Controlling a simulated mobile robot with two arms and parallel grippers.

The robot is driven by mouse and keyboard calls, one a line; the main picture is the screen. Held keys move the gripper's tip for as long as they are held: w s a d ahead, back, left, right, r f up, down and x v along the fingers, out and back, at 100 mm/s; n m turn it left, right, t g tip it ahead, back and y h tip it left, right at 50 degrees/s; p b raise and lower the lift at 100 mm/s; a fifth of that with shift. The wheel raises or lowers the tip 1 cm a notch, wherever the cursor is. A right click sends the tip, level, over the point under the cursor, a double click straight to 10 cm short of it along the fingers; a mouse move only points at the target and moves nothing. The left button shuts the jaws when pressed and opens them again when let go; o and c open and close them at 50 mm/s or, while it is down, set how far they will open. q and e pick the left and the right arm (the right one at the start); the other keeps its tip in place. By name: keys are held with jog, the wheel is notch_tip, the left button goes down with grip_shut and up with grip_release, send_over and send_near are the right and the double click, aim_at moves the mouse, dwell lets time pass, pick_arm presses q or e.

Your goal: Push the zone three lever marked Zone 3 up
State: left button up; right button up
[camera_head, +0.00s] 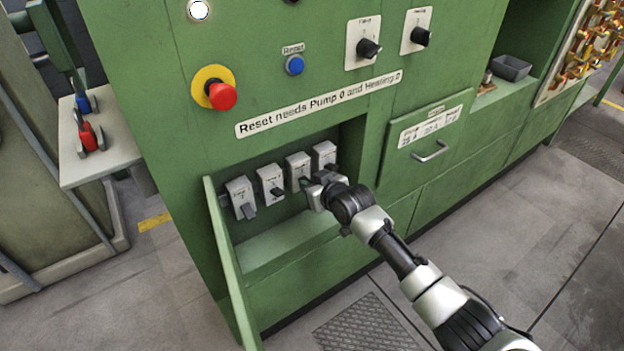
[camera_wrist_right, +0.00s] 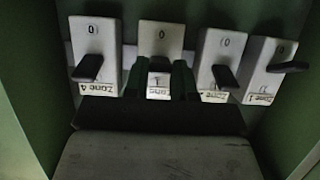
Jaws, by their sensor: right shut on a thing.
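Several grey switch boxes with dark levers stand in a row in a recess of the green cabinet. My right gripper (camera_head: 310,185) reaches in from the right to the third box from the left, the Zone 3 box (camera_head: 298,168). In the wrist view, upside down against the head view, that box is second from the left (camera_wrist_right: 160,38). The dark fingers of my right gripper (camera_wrist_right: 160,82) are around its lever and mostly hide it. The neighbouring Zone 4 lever (camera_wrist_right: 88,67) and Zone 2 lever (camera_wrist_right: 223,77) stick out on either side. My left gripper is not in view.
An open green door (camera_head: 228,262) stands at the recess's left edge. Above are a red emergency button (camera_head: 222,96), a blue Reset button (camera_head: 294,65) and two black knobs. A drawer with a metal handle (camera_head: 430,152) is to the right. The recess's lower ledge (camera_head: 285,245) is clear.

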aim_at(305, 179)
jog(key=shift+w+a+r+g+h+p, duration=0.1)
jog(key=shift+r+g+h+p, duration=0.3)
jog(key=shift+g+p, duration=0.45)
jog(key=shift+w+a+r+g+h+p, duration=0.2)
jog(key=shift+g+h+p, duration=0.25)
jog(key=shift+p, duration=0.8)
jog(key=shift+w+d+r+g+h+p, duration=0.1)
jog(key=shift+r+g+h+p, duration=0.45)
jog(key=shift+p, duration=0.5)
jog(key=shift+f, duration=0.2)
jog(key=o, duration=0.9)
jog(key=shift+r, duration=0.1)
jog(key=shift+s+d+r, duration=0.2)
jog(key=shift+s+r, duration=0.1)
jog(key=shift+r, duration=0.15)
jog(key=p+v, duration=0.1)
jog(key=v, duration=0.8)
jog(key=shift+s+d+r, duration=0.15)
jog(key=shift+r, duration=0.05)
